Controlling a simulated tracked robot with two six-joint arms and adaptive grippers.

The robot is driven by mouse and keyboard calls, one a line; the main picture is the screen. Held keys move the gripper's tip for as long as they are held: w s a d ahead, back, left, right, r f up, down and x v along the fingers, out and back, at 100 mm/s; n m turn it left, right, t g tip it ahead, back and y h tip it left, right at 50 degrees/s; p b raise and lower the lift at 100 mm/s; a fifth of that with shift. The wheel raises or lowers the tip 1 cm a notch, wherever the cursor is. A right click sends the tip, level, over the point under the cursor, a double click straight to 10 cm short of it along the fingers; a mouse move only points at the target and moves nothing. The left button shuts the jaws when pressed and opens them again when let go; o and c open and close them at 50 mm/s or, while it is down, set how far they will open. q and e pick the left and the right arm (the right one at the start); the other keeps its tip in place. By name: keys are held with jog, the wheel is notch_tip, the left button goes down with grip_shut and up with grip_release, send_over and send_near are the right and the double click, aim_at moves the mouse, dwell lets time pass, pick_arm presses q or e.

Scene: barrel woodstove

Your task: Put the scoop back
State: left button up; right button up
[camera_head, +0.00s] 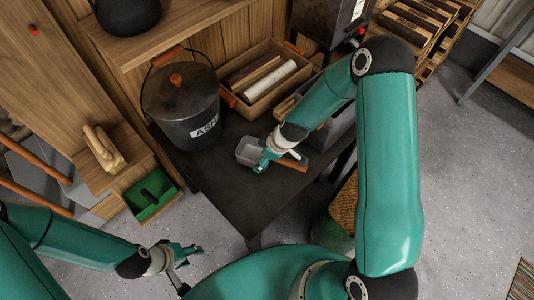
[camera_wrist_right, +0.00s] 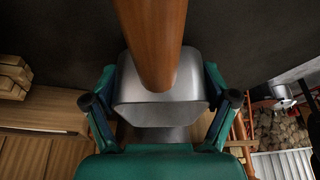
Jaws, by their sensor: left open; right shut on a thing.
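The scoop has a grey metal pan (camera_head: 249,151) and a brown wooden handle (camera_head: 293,163). It is at the dark tabletop, in front of the wooden box; I cannot tell whether it touches the surface. My right gripper (camera_head: 267,158) is shut on the scoop near where handle and pan meet, partly hiding that join. In the right wrist view the pan (camera_wrist_right: 160,88) sits between the fingers, with the handle (camera_wrist_right: 152,40) extending toward the top of the picture. My left gripper (camera_head: 186,253) is open and empty, low at the left, over the floor.
A black lidded ASH bucket (camera_head: 182,125) stands left of the scoop. Behind is a wooden box (camera_head: 263,107) holding a white roll. A green tray (camera_head: 143,213) and a light brush (camera_head: 103,148) are at the left. The front part of the dark tabletop (camera_head: 235,200) is clear.

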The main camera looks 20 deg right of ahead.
jog(key=shift+f+b, duration=0.7)
jog(key=shift+f, duration=0.15)
dwell(0.3)
jog(key=o, duration=1.1)
jog(key=shift+c, duration=0.2)
